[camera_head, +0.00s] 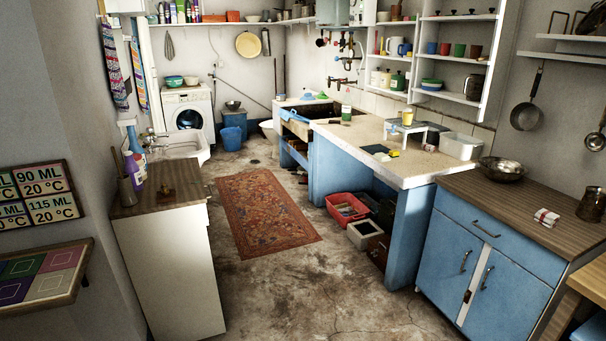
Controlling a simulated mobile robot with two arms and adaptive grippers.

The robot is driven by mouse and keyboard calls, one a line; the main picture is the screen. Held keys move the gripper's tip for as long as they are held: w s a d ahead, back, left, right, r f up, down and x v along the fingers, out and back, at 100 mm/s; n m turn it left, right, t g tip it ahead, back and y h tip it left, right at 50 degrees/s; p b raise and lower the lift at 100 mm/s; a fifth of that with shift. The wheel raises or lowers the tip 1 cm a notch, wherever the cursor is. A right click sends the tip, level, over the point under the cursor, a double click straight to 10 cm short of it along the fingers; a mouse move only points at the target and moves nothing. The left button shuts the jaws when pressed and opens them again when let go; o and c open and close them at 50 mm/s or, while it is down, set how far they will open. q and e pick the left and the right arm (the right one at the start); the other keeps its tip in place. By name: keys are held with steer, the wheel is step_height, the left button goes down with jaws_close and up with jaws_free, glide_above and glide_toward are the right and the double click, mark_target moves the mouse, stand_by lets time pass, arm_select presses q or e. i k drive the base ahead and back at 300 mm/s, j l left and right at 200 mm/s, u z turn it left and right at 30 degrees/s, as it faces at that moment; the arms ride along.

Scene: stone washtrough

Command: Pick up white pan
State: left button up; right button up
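No thing in view is plainly a white pan with a handle. A white rectangular open tub (461,146), which may be the pan, stands on the pale stone counter (345,142) at its right end. Two metal pans hang on the right wall, one with a long handle (526,116) and one partly cut off by the picture edge (596,140); they look grey. A yellowish round pan or lid (248,44) hangs on the far wall. Neither of my grippers shows in the head view.
A metal bowl (502,169) and a small red-white packet (546,217) sit on the wooden top of the blue cabinet (488,265). A red basket (346,208) and a white box (365,235) stand on the floor. The floor around the patterned rug (264,212) is open.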

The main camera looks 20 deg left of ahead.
mark_target(300, 169)
steer(key=u, duration=0.45)
steer(key=i, duration=0.8)
steer(key=i+j+z, duration=0.1)
steer(key=i, duration=1.3)
steer(key=i+l+u, duration=0.1)
steer(key=i, duration=0.4)
steer(key=i+l, duration=0.15)
steer(key=i, duration=0.4)
steer(key=i+l+u, duration=0.15)
steer(key=i, duration=0.4)
steer(key=i+j+u, duration=0.15)
steer(key=i+u, duration=0.15)
steer(key=i, duration=0.65)
steer(key=i+u, duration=0.35)
steer(key=i, duration=2.45)
steer(key=i+u, duration=0.1)
steer(key=i, duration=0.55)
steer(key=i+l+u, duration=0.15)
steer(key=i, duration=0.45)
steer(key=i+l+u, duration=0.1)
steer(key=i, duration=0.5)
steer(key=i+j+z, duration=0.15)
steer(key=i, duration=0.25)
steer(key=i+j+z, duration=0.2)
steer(key=i, duration=0.15)
steer(key=i+j+z, duration=0.15)
steer(key=i, duration=0.25)
steer(key=z, duration=2.1)
